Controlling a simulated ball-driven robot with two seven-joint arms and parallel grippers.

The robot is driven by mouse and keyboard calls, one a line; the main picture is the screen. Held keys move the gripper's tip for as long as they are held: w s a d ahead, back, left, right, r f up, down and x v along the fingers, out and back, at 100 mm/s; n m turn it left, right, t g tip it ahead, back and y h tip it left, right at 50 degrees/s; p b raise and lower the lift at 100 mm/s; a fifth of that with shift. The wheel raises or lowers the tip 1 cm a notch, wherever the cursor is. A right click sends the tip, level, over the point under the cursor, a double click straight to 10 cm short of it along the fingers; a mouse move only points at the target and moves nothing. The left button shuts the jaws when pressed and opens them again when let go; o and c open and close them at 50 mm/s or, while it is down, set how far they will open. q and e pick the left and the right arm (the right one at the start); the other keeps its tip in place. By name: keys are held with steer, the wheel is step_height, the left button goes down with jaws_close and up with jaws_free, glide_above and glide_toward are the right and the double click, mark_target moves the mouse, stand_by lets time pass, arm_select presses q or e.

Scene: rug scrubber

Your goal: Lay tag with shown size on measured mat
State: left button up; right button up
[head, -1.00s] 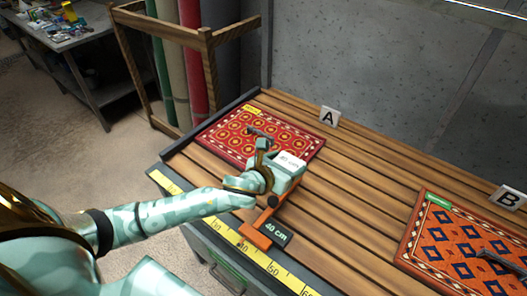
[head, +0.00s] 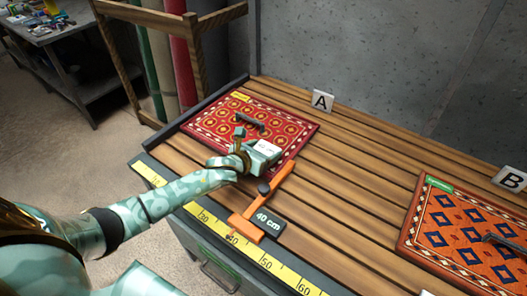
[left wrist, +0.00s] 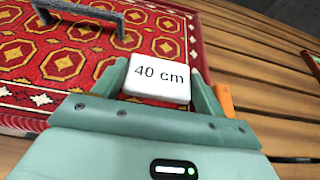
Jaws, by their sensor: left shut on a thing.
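My left gripper (head: 262,151) is shut on a white tag (head: 266,146). The tag reads "40 cm" in the left wrist view (left wrist: 158,78), where it sits between the two fingers. The gripper and tag are over the front right part of the red patterned mat (head: 210,126) beside sign A. Whether the tag touches the mat is hard to tell. An orange measuring slider (head: 262,205) stands by the mat's right edge, and its dark display (head: 268,221) reads "40 cm". My right gripper is not in view.
A grey handle (head: 249,121) stands up on the red mat. A yellow ruler (head: 275,268) runs along the table's front edge. A second, orange-red mat (head: 440,238) with blue diamonds lies at right beside sign B (head: 510,179). Bare slats (head: 365,175) lie between the mats.

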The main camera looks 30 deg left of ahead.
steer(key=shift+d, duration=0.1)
arm_select(q)
steer(key=o, duration=0.7)
steer(key=shift+f, duration=0.1)
steer(key=shift+o, duration=1.3)
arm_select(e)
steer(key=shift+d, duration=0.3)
arm_select(q)
steer(key=shift+s+r, duration=0.15)
steer(key=shift+r, duration=0.1)
steer(key=p+v, duration=0.3)
steer(key=v, duration=0.8)
steer(key=shift+s, duration=0.15)
steer(key=shift+s+a, duration=0.1)
steer(key=shift+s, duration=0.1)
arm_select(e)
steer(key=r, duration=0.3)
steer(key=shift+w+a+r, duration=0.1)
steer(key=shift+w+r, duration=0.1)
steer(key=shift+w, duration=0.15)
